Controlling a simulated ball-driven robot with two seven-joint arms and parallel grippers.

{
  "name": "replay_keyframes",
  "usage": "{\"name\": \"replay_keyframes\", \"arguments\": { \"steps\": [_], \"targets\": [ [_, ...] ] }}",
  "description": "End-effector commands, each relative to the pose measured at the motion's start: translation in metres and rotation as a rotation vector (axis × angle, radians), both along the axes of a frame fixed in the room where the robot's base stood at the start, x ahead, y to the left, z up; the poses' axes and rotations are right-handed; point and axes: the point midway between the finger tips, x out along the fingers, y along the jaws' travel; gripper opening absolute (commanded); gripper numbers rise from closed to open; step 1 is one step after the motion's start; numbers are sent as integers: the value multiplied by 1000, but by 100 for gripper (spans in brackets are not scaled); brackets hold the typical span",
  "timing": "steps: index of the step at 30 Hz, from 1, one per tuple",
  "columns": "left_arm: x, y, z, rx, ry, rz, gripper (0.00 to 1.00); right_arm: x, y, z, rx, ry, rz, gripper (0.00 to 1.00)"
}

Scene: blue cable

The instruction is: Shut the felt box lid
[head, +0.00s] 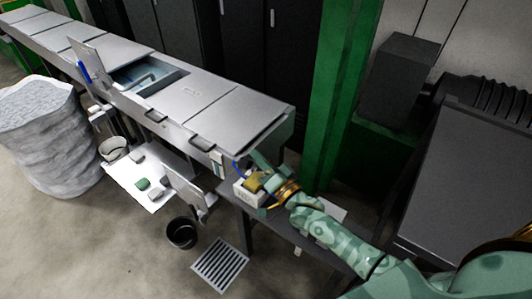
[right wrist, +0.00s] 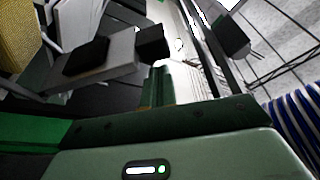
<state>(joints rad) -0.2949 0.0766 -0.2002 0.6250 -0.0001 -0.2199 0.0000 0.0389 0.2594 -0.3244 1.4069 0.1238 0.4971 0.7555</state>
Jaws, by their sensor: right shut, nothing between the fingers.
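A small white box (head: 246,195) with dark lettering, which may be the felt box, stands on the dark bench beside my right gripper. A yellow piece (head: 253,182) shows at its top; I cannot tell whether this is its lid or its contents. My right gripper (head: 262,163) is shut and empty, just above and right of the box. Whether it touches the box is unclear. In the right wrist view a yellow textured surface (right wrist: 16,32) shows at the upper left. A blue-and-white striped cable (right wrist: 292,135) runs at the right edge. My left gripper is out of view.
The dark bench (head: 288,235) carries the box. A long grey counter (head: 240,115) with an open compartment (head: 150,78) runs behind it. A green post (head: 335,90) stands close to the right. A black bucket (head: 182,233) and a floor grate (head: 220,264) lie in front.

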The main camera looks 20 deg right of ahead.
Motion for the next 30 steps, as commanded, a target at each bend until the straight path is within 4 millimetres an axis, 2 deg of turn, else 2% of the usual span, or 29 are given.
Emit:
{"name": "replay_keyframes", "arguments": {
  "steps": [2, 12, 30],
  "targets": [
    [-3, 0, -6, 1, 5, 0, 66, -3, 6, -7, -51, -29, 0, 0],
    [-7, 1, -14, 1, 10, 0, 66, -13, 22, -22, -45, -26, 0, 0],
    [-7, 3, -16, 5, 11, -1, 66, -16, 27, -28, -44, -25, 0, 0]
  ]
}}
